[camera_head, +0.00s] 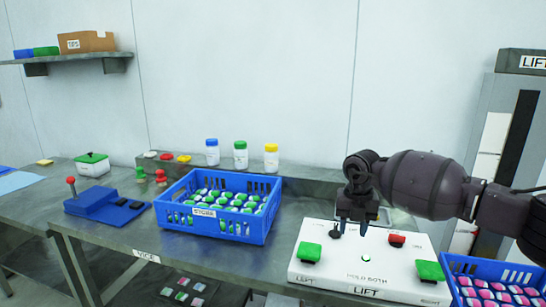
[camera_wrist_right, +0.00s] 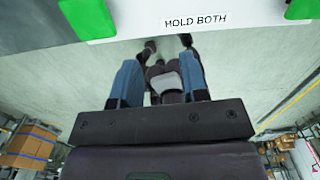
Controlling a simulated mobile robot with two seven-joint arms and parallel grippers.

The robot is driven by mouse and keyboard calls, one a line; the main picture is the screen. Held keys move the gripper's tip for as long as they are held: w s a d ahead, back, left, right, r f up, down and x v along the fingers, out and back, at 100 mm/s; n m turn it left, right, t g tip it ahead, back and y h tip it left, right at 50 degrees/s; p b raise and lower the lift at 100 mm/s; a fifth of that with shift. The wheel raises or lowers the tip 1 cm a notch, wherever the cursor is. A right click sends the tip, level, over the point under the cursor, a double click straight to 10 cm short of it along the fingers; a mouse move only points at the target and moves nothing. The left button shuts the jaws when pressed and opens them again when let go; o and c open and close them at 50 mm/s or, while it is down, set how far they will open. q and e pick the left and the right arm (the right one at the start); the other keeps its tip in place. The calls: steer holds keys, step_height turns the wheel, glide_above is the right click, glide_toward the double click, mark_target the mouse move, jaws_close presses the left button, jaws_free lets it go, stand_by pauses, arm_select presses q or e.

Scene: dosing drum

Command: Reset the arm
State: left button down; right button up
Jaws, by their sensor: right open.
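My right arm comes in from the right in the head view. Its gripper (camera_head: 363,226) points down above the back of the white control panel (camera_head: 345,262), with its fingers apart and nothing between them. The wrist view shows the two blue-grey fingers (camera_wrist_right: 162,80) apart and empty, with the panel's "HOLD BOTH" edge (camera_wrist_right: 240,22) beyond them. The panel carries a left green button (camera_head: 309,252), a right green button (camera_head: 429,270), a red button (camera_head: 397,240) and a black knob (camera_head: 335,231). My left gripper is not in view.
A blue crate (camera_head: 205,222) of green and white packs stands left of the panel. Another blue crate (camera_head: 452,268) with pink packs is at the right. Capped bottles (camera_head: 240,157) line the back. A blue lever device (camera_head: 103,205) sits left; a grey lift column (camera_head: 490,130) stands right.

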steer(key=s+a+r+t+y, duration=0.1)
steer(key=a+r+t+y, duration=0.1)
steer(key=a+r+y, duration=0.35)
steer(key=s+a+r+t+y, duration=0.1)
steer(key=a+r+t+y, duration=0.15)
steer(key=a+y, duration=0.5)
steer(key=s+a+r+t+y, duration=0.1)
steer(key=a+r+y, duration=0.4)
steer(key=a, duration=0.4)
steer(key=s+d+f+m+t+h, duration=0.35)
steer(key=d+f+m, duration=0.25)
steer(key=f+m, duration=0.25)
steer(key=s+d+f+m+t+h, duration=0.3)
steer(key=d+f+m+t+h, duration=0.15)
steer(key=d+f+m, duration=0.35)
steer(key=s+d+f+m+t+h, duration=0.3)
steer(key=d+f+m+h, duration=0.2)
steer(key=f+m, duration=0.3)
steer(key=s+d+f+m+g+h, duration=0.2)
steer(key=s+d+f+m, duration=0.2)
steer(key=s+f, duration=0.5)
steer(key=s+d+f+m+g+h, duration=0.3)
steer(key=s+d+f, duration=0.3)
steer(key=s, duration=1)
step_height(320, 180, down, 3)
steer(key=shift+s+d+f+m, duration=0.1)
steer(key=shift+s+d+m, duration=0.2)
steer(key=shift+m, duration=0.15)
steer(key=shift+g, duration=0.25)
